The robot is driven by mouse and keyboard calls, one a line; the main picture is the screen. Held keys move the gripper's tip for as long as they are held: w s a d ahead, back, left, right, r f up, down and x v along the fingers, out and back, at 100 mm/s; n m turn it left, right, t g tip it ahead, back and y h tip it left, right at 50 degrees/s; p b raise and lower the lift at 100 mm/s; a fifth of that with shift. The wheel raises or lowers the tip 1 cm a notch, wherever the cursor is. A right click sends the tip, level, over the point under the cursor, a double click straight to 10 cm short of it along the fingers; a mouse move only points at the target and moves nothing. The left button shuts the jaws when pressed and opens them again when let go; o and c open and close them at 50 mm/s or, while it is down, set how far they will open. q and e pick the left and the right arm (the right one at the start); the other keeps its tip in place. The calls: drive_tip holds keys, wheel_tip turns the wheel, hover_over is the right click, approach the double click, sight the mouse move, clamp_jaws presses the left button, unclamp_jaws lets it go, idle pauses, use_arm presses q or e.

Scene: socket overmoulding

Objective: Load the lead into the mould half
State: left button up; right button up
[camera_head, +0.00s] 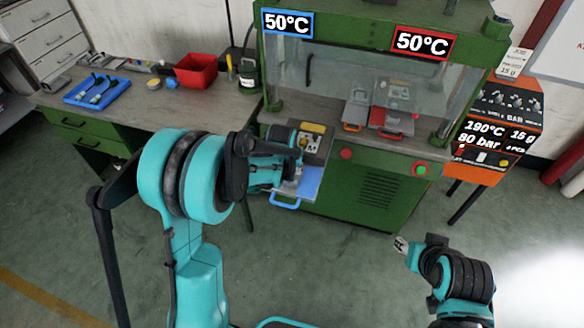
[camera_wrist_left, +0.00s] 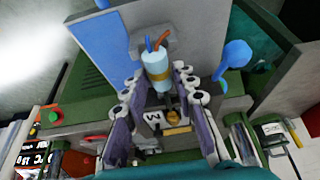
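The lead (camera_wrist_left: 157,68) is a pale blue cylinder with a tan band and with blue and orange-brown wires at its far end. In the left wrist view my left gripper (camera_wrist_left: 162,80) has it between its fingertips and appears shut on it. In the head view my left gripper (camera_head: 290,168) is over the blue tray (camera_head: 283,203) at the press front; the lead cannot be made out there. A grey plate with yellow parts (camera_head: 313,130), possibly the mould half, lies just beyond it. My right gripper (camera_head: 402,244) is low at the right, away from everything; its fingers are unclear.
An orange machine (camera_head: 492,128) stands at right. Floor in front is open.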

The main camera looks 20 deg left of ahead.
use_arm(q)
drive_tip(key=shift+o, duration=0.7)
drive_tip(key=v, duration=1.2)
drive_tip(key=s+r+t, duration=0.2)
drive_tip(key=s, duration=1.9)
drive_tip(key=shift+r+t, duration=0.3)
drive_tip(key=shift+r, duration=0.1)
